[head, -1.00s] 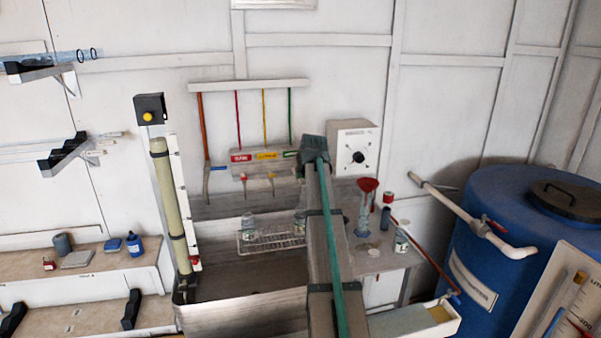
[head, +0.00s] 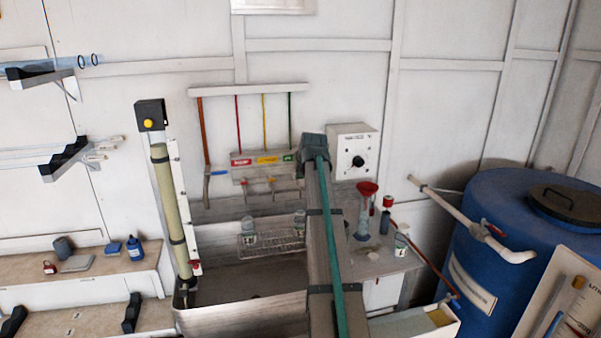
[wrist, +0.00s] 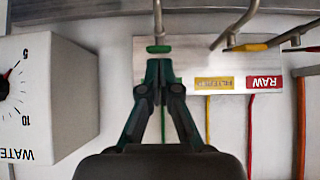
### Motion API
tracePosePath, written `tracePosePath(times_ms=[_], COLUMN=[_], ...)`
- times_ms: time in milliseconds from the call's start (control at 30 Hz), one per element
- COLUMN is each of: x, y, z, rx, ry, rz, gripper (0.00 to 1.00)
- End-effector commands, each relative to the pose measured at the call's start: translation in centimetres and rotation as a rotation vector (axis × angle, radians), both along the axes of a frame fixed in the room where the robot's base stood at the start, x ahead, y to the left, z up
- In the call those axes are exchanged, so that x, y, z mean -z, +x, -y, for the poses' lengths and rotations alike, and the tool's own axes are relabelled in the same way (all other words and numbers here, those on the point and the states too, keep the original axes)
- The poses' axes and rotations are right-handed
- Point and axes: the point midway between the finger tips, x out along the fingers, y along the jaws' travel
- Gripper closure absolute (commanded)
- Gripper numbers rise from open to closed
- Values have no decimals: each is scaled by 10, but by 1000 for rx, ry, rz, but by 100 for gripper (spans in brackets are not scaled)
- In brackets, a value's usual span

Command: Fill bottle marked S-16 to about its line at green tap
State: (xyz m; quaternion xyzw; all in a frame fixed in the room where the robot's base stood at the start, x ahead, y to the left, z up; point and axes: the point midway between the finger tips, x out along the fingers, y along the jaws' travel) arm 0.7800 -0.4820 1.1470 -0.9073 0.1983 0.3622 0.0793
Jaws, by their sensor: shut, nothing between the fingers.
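My gripper (wrist: 160,75) is shut and empty in the wrist view, its tips just short of the green tap handle (wrist: 158,49) and in front of the tap panel. The handle lies crosswise, and I cannot tell whether the tips touch it. In the head view my arm hides the fingers; the green tap's label (head: 289,157) shows left of the arm. A small bottle (head: 299,217) stands on the sink rack below the green tap, partly hidden by my arm. Another bottle (head: 249,228) stands further left on the rack. Their marks, levels and any water flow are too small to make out.
The red (wrist: 309,49) and yellow (wrist: 250,47) tap handles are beside the green one. A white dial box (head: 353,150) is right of the panel. A blue tank (head: 500,220) stands at right.

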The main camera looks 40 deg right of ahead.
Motion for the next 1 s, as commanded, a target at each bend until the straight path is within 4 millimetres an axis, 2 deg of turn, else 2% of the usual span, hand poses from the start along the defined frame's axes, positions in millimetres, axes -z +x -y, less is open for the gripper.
tracePosePath(times_ms=[233, 267, 600, 800, 1000], x=[-45, -42, -94, -112, -118], y=[11, 5, -28, -38, -41], z=[1, -2, -16, -21, -22], rx=[-4, -4, -3, -4, -4], ry=[-1, -2, 0, 1, 1], rz=[2, 2, 1, 0, 0], gripper=[100, 100, 100, 100, 100])
